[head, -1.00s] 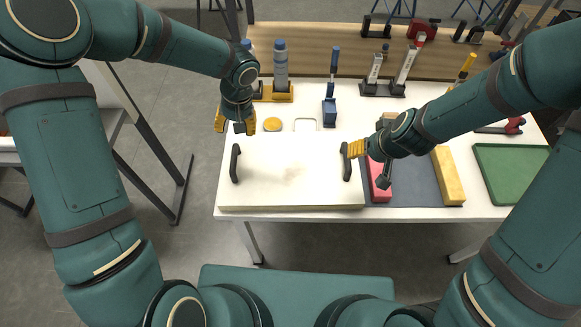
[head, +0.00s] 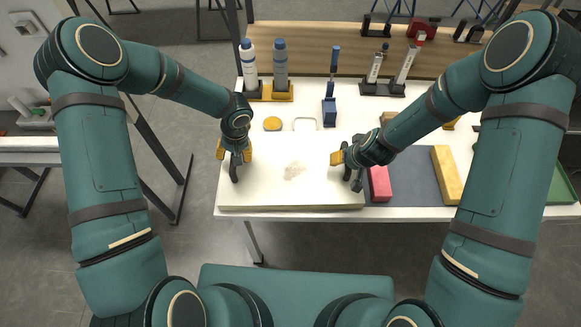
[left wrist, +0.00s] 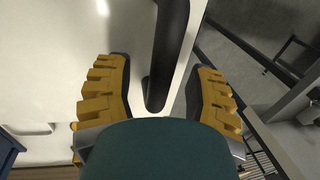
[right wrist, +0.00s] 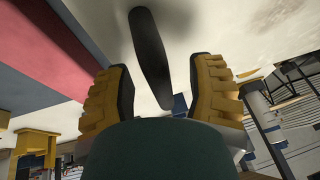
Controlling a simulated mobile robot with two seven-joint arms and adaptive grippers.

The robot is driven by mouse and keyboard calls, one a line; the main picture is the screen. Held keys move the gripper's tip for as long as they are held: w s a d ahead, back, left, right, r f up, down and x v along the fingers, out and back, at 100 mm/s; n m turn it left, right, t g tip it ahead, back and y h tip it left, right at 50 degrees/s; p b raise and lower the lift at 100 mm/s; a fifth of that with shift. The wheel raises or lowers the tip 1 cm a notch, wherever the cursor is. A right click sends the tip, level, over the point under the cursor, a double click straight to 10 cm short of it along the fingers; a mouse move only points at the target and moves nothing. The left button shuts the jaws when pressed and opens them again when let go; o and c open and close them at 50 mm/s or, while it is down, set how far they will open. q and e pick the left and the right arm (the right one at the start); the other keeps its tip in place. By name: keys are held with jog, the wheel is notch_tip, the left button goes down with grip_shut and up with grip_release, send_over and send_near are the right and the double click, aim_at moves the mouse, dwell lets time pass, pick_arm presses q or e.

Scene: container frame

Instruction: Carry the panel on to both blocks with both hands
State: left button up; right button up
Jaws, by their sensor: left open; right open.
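The white panel (head: 290,190) lies flat at the table's front left, with a dark handle near each side. My left gripper (head: 234,158) is open over the panel's left handle (head: 234,174). In the left wrist view that handle (left wrist: 168,50) stands between the open fingers (left wrist: 155,95). My right gripper (head: 347,162) is open at the right handle (head: 357,182), which it partly covers. In the right wrist view this handle (right wrist: 150,55) lies between the open fingers (right wrist: 158,88). A red block (head: 380,183) and a yellow block (head: 447,175) stand on a dark mat to the right.
The dark mat (head: 415,180) lies right of the panel. Behind the panel are a yellow round item (head: 272,124), a blue tool holder (head: 329,112) and bottles (head: 280,65) in a yellow stand. A green tray (head: 562,188) is partly hidden at the right.

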pick_arm(q)
jog(key=shift+f, duration=0.15)
pick_arm(e)
jog(key=shift+f, duration=0.15)
pick_arm(q)
grip_shut()
pick_arm(e)
grip_shut()
pick_arm(q)
jog(key=shift+w+r, duration=0.1)
jog(key=shift+r, duration=0.2)
pick_arm(e)
jog(key=shift+w+r, duration=0.15)
jog(key=shift+r, duration=0.15)
